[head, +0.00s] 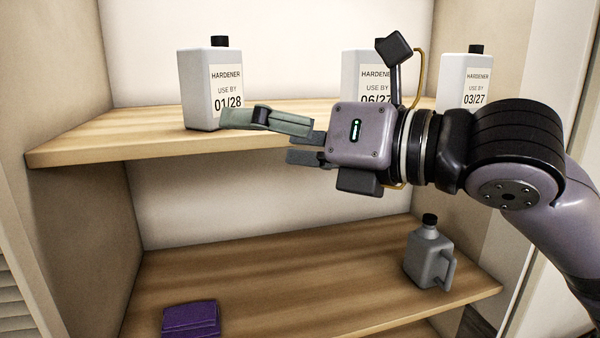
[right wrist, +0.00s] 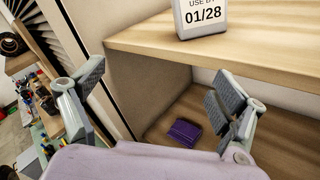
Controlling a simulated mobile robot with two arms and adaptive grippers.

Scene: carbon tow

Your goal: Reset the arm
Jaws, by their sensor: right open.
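My right arm comes in from the right in the head view. Its gripper (head: 262,137) is in front of the upper shelf's front edge, fingers pointing left. In the right wrist view, the fingers of this gripper (right wrist: 155,92) are spread wide with nothing between them. A white hardener bottle marked 01/28 (head: 197,92) stands upright on the upper shelf, behind the fingertips. It also shows cut off in the right wrist view (right wrist: 200,15). My left gripper is in neither view.
The upper shelf (head: 90,148) also holds bottles marked 06/27 (head: 352,82) and 03/27 (head: 453,78), partly hidden by my arm. The lower shelf (head: 300,285) holds a grey jug (head: 425,258) and a purple item (head: 190,320). Cabinet walls stand on both sides.

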